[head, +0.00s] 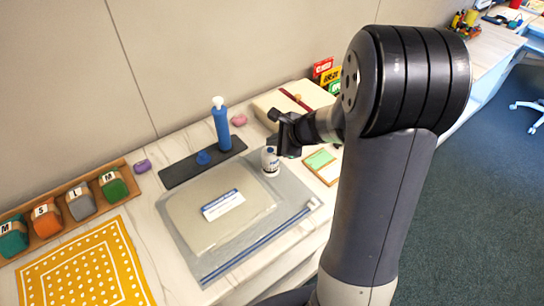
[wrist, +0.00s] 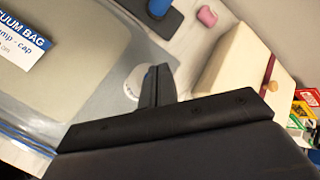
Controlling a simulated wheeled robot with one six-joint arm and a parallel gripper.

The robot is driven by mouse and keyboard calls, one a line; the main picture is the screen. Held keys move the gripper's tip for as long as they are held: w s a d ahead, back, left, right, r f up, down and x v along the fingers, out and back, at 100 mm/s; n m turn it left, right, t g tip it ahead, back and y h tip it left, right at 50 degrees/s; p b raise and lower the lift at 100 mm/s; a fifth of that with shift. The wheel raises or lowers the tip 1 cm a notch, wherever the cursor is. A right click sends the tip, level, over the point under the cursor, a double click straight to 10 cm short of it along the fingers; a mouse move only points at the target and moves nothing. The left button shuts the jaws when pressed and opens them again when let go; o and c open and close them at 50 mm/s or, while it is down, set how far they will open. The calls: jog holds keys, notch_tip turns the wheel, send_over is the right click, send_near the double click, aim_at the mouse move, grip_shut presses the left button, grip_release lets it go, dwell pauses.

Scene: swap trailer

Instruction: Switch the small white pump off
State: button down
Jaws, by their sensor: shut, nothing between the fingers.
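The small white pump (head: 269,163) looks like a short white cylinder with dark print on its side, standing at the right edge of the clear vacuum bag (head: 205,253). In the wrist view only part of a round white top (wrist: 132,84) shows, partly hidden by my fingers; it seems to be the pump. My gripper (head: 272,140) is shut and empty, just above the pump in the head view. It also shows in the wrist view (wrist: 155,88). I cannot tell whether the fingers touch the pump. Its switch is not clearly visible.
A blue hand pump (head: 221,127) stands on a dark tray (head: 180,171) behind the bag. A cream box (head: 277,102) is at the back right, a green-and-cream card (head: 322,166) to the right. Coloured rolls (head: 79,203) and a yellow mat (head: 85,268) are left.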

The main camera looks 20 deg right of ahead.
aim_at(274, 152)
jog(key=shift+r, duration=0.3)
notch_tip(274, 152, up, 6)
jog(key=p, duration=0.5)
jog(key=shift+f, duration=0.1)
